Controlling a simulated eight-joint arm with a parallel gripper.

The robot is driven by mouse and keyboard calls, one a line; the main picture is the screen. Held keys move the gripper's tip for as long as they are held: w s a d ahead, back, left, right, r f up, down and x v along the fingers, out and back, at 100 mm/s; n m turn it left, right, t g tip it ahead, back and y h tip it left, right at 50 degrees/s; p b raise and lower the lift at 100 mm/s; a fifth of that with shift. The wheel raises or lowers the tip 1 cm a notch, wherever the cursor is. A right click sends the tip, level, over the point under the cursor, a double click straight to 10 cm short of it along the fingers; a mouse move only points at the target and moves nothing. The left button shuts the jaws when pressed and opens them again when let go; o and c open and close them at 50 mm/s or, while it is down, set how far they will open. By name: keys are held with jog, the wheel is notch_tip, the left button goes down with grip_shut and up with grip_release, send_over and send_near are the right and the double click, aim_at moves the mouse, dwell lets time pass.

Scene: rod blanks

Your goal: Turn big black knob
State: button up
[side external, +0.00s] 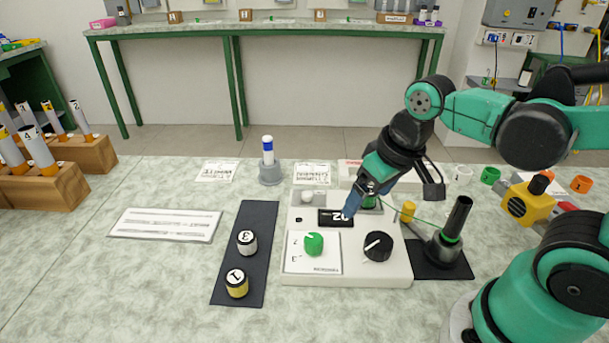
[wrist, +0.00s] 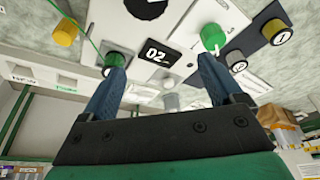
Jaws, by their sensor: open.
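The big black knob (side external: 377,246), with a white pointer line, sits at the front right of a white panel box (side external: 345,278). In the wrist view the knob (wrist: 147,9) is at the top edge, partly cut off. My gripper (side external: 350,206) is over the back of the panel near the display, behind the knob and apart from it. In the wrist view its two blue fingers (wrist: 160,68) are spread with nothing between them. A green knob (side external: 314,244) is left of the black knob; it also shows in the wrist view (wrist: 213,38).
The dark display (side external: 328,217) is partly hidden by my gripper. A black mat (side external: 228,288) with two numbered cylinders lies left of the panel. A dark upright rod (side external: 456,218) stands right of it, and a thin green cable runs nearby. A white sheet (side external: 165,225) lies further left.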

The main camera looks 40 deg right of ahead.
aim_at(380, 240)
jog(key=s+f+g, duration=0.1)
jog(key=s+g, duration=0.1)
jog(key=g, duration=0.1)
jog(key=shift+s+f+m, duration=0.4)
jog(key=shift+f, duration=2.7)
